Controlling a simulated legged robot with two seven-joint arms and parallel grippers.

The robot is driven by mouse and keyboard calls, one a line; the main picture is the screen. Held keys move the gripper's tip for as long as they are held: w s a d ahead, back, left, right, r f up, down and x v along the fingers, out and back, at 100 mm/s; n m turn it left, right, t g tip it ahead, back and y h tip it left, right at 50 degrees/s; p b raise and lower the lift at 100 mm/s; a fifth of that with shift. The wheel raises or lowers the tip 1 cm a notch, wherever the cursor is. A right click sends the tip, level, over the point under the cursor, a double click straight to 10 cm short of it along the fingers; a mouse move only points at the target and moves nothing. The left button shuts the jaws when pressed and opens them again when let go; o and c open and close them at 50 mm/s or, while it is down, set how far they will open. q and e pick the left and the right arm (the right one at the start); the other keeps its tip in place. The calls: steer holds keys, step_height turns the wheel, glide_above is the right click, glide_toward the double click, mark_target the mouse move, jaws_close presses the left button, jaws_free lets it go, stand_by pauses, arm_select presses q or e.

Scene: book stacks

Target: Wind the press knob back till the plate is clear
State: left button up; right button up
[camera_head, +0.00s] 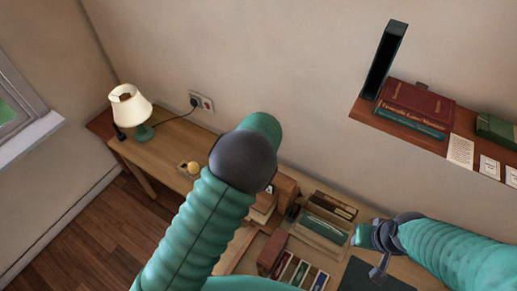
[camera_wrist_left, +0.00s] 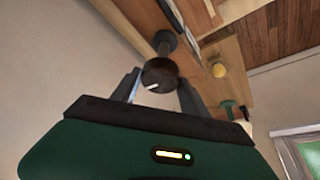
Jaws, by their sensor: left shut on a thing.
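The press knob (camera_wrist_left: 160,76) is a dark round knob with a white mark, in the middle of the left wrist view. My left gripper (camera_wrist_left: 158,88) has its two fingers on either side of it and is shut on it. A dark spindle (camera_wrist_left: 165,42) shows beyond the knob. In the head view my left wrist covers the knob and fingertips; part of the wooden press (camera_head: 286,187) shows beside it. The plate cannot be made out. My right gripper (camera_head: 372,252) is over the desk's right part, apart from the press; its jaw opening is unclear.
The desk (camera_head: 165,143) holds a lamp (camera_head: 130,107), a yellow round thing (camera_head: 193,168), and trays of books and tools (camera_head: 322,228). A wall shelf (camera_head: 425,137) at upper right bears red books (camera_head: 415,106) and a dark upright holder (camera_head: 384,62).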

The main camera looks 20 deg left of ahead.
arm_select(q)
steer(key=shift+s+d+f+n, duration=0.15)
steer(key=shift+s+f+n, duration=0.15)
steer(key=shift+f, duration=0.2)
steer(key=o, duration=1)
steer(key=shift+o, duration=1.3)
steer(key=shift+w, duration=0.15)
steer(key=shift+o, duration=0.4)
steer(key=shift+w+r, duration=0.1)
steer(key=shift+w, duration=0.15)
steer(key=p+v, duration=1.2)
steer(key=v, duration=0.4)
steer(key=shift+d+r+p, duration=0.25)
steer(key=shift+r+p, duration=0.1)
steer(key=shift+r, duration=0.05)
steer(key=shift+w, duration=0.15)
